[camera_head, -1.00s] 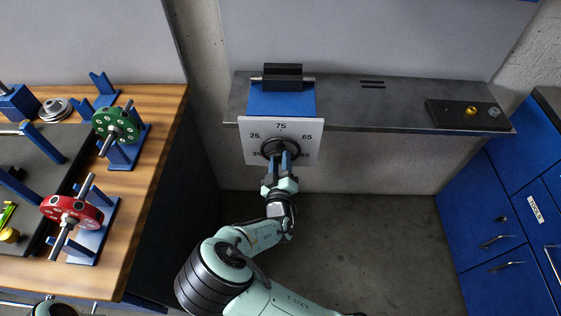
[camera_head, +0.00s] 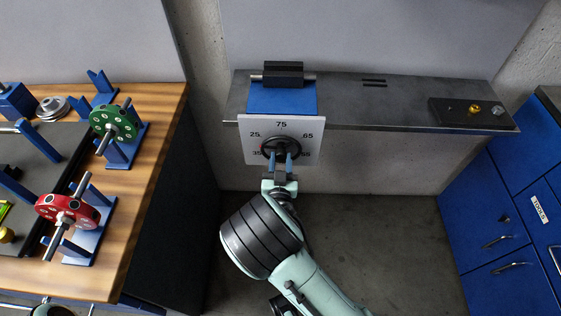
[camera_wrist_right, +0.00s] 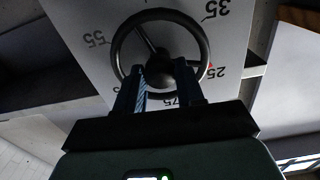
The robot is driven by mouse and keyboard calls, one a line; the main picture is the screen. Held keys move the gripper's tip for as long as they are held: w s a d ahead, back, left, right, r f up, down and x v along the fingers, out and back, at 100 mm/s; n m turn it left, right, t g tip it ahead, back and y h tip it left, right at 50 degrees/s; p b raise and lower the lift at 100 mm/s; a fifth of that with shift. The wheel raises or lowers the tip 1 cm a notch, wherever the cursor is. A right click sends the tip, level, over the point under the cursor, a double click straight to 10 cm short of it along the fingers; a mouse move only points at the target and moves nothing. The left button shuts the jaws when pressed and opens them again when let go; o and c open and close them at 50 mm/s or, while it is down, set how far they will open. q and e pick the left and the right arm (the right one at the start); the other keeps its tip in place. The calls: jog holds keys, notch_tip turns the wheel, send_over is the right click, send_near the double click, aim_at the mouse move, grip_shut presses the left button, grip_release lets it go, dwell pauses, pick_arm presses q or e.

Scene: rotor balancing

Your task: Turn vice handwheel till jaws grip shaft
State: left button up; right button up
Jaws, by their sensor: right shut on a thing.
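The vice has a blue body (camera_head: 282,99) and black jaws (camera_head: 283,70) on the grey shelf. A thin metal shaft (camera_head: 257,77) shows on both sides of the jaws; whether they touch it cannot be told. The dark handwheel (camera_head: 268,143) sits in front of a white number plate (camera_head: 308,140). It fills the upper middle of the right wrist view (camera_wrist_right: 117,50). My right gripper (camera_head: 281,158) is shut on the handwheel, with both fingers (camera_wrist_right: 160,85) reaching over its near rim beside the hub.
The grey shelf (camera_head: 390,105) carries a dark plate (camera_head: 465,113) with a brass knob at right. The wooden table (camera_head: 160,130) at left holds green (camera_head: 113,123) and red (camera_head: 68,210) rotors on blue stands. Blue cabinets (camera_head: 500,220) stand right. Floor between is clear.

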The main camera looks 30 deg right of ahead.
jog(key=shift+r, duration=0.1)
dwell(0.4)
jog(key=o, duration=1)
jog(key=shift+w, duration=0.1)
jog(key=shift+o, duration=0.2)
jog(key=p+v, duration=0.2)
jog(key=v, duration=1.1)
